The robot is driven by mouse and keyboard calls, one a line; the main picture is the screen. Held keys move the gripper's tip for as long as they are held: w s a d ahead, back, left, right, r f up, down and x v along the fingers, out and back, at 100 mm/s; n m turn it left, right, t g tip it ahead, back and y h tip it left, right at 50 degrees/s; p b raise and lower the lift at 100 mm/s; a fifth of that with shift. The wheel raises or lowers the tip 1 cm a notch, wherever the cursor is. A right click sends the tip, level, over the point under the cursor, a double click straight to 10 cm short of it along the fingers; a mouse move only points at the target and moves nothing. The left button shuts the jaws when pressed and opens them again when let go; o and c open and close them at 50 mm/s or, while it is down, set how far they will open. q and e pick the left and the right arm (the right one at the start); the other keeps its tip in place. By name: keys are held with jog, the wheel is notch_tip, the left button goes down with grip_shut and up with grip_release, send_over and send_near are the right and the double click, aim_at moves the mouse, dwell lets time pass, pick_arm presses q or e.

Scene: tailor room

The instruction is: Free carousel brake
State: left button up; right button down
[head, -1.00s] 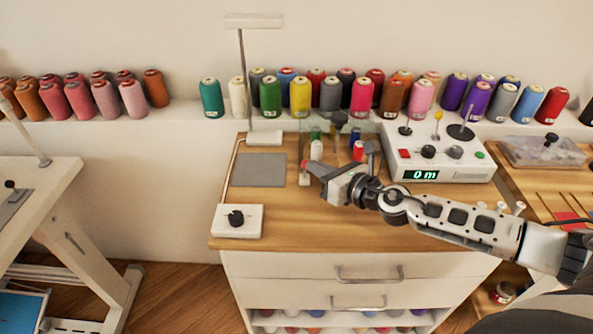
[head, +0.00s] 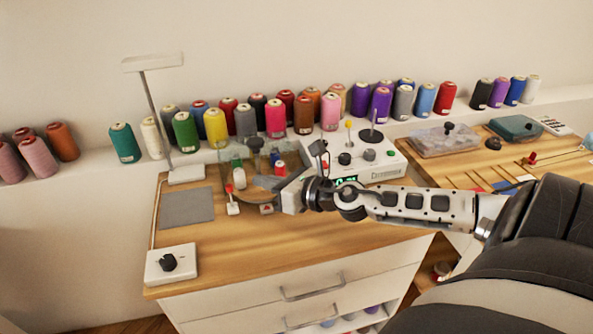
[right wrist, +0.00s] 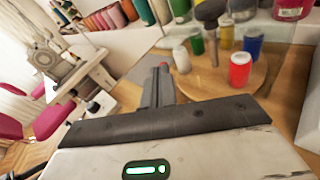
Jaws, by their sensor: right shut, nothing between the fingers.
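The carousel is a round wooden disc (right wrist: 218,86) carrying a red spool (right wrist: 240,70), a blue, a green and a white one, with a dark-knobbed post (right wrist: 210,12) among them. In the head view it sits behind a clear cover at the back of the wooden bench. A small red-tipped lever on a white base (head: 233,208), likely the brake, stands at the cover's front left. My right gripper (head: 282,194) is shut and empty, right of the lever in the head view. In the right wrist view its fingers (right wrist: 160,87) partly hide the lever's red tip (right wrist: 164,65). My left gripper is out of view.
A white control box (head: 385,160) with knobs and a green display stands behind my right arm. A white box with a black knob (head: 172,266) is at the bench's front left, near a grey mat (head: 187,207). Thread cones line the back shelf. The bench's front middle is clear.

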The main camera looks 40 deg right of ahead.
jog(key=s+d+r, duration=0.2)
jog(key=s+r, duration=0.1)
jog(key=s, duration=0.2)
jog(key=shift+d+r, duration=0.4)
jog(key=shift+s, duration=0.1)
dwell(0.4)
